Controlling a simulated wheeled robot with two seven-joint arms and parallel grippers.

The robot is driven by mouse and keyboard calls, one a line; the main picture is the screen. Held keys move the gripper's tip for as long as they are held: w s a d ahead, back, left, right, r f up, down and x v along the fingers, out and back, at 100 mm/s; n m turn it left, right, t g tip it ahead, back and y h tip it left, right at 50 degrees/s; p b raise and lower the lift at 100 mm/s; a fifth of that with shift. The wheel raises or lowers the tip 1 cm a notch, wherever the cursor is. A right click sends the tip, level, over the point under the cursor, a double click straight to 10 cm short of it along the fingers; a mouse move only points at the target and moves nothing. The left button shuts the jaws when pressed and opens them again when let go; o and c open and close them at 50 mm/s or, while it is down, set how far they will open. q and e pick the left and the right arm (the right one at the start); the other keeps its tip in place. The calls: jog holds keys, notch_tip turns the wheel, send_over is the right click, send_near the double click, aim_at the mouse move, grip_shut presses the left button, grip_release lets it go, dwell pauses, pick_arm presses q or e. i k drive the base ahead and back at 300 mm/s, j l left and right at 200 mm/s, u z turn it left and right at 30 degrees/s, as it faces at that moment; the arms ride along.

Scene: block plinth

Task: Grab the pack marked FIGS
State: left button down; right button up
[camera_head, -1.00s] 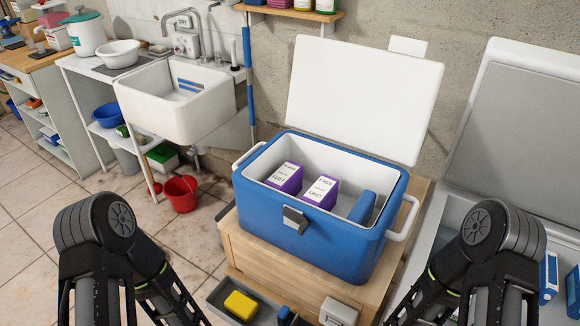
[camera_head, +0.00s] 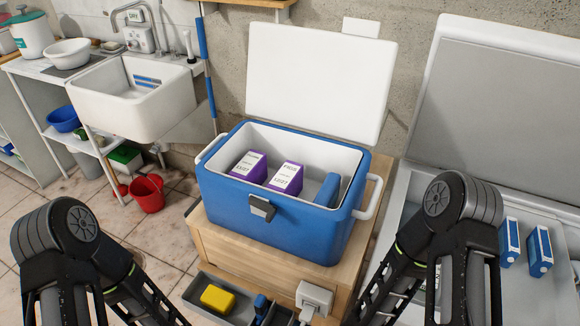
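Two purple packs with white label tops stand inside an open blue cooler (camera_head: 225,196): a left pack (camera_head: 249,168) and a right pack (camera_head: 287,178). The print on both labels is too small to read with certainty, so I cannot tell which is marked FIGS. A blue block (camera_head: 327,190) lies in the cooler to the right of the packs. My two arms come in at the lower left and lower right, outside the cooler. Neither gripper is in view.
The cooler stands on a wooden plinth (camera_head: 345,262), its white lid (camera_head: 315,85) raised behind. In front is a grey tray with a yellow block (camera_head: 217,298). An open white chest (camera_head: 405,205) with blue packs (camera_head: 540,250) stands right. A red bucket (camera_head: 147,193) stands left.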

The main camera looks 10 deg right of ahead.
aim_at(288, 180)
jog(key=k, duration=0.65)
jog(key=z, duration=1.35)
jog(key=k+j+z, duration=0.1)
jog(key=j+z, duration=0.15)
jog(key=k+j, duration=0.1)
jog(key=j, duration=0.2)
jog(key=k+j, duration=0.1)
jog(key=j, duration=0.2)
jog(key=k+j, duration=0.1)
jog(key=j, duration=0.2)
